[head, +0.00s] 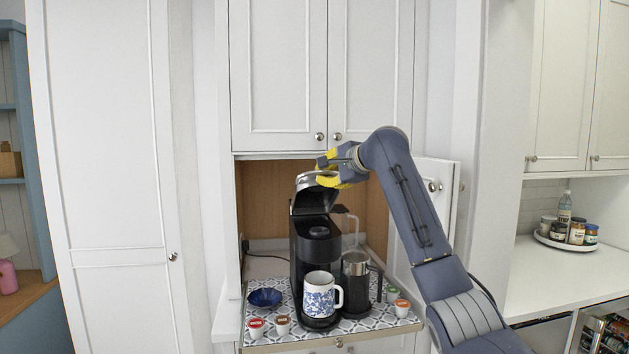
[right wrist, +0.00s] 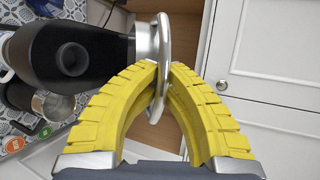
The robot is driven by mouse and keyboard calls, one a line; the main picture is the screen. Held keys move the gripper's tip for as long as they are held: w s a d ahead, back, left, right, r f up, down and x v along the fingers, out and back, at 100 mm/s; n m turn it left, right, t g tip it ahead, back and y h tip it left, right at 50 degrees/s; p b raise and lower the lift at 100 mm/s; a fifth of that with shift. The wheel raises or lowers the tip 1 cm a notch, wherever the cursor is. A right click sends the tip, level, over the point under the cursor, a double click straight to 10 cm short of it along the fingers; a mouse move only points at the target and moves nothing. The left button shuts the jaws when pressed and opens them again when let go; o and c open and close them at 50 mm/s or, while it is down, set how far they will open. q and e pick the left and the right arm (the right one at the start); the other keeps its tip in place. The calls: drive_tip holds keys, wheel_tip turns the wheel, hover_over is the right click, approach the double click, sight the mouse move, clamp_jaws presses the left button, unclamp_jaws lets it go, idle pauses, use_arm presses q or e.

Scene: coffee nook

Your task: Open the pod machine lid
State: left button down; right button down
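The black pod machine (head: 315,245) stands on a patterned tray in the cabinet nook. Its silver and black lid (head: 312,203) is tilted up, with a gap showing between it and the body. My right gripper (head: 328,171) is at the raised front end of the lid. In the right wrist view, the yellow fingers of this gripper (right wrist: 163,72) close around the silver lid handle (right wrist: 166,35), which passes between the fingertips. The machine's black body (right wrist: 85,50) shows at upper left there. My left gripper is not in view.
A blue-and-white mug (head: 319,297) stands at the machine's front, with a French press (head: 355,283) to its right. A blue bowl (head: 265,298) and several pods lie on the tray (head: 375,322). Upper cabinet doors (head: 285,75) hang close above.

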drive_tip(key=shift+r, duration=0.3)
drive_tip(key=c, duration=1.8)
unclamp_jaws()
drive_tip(key=shift+s, duration=0.2)
drive_tip(key=shift+o, duration=0.2)
drive_tip(key=shift+w+f, duration=0.1)
drive_tip(key=v, duration=1.2)
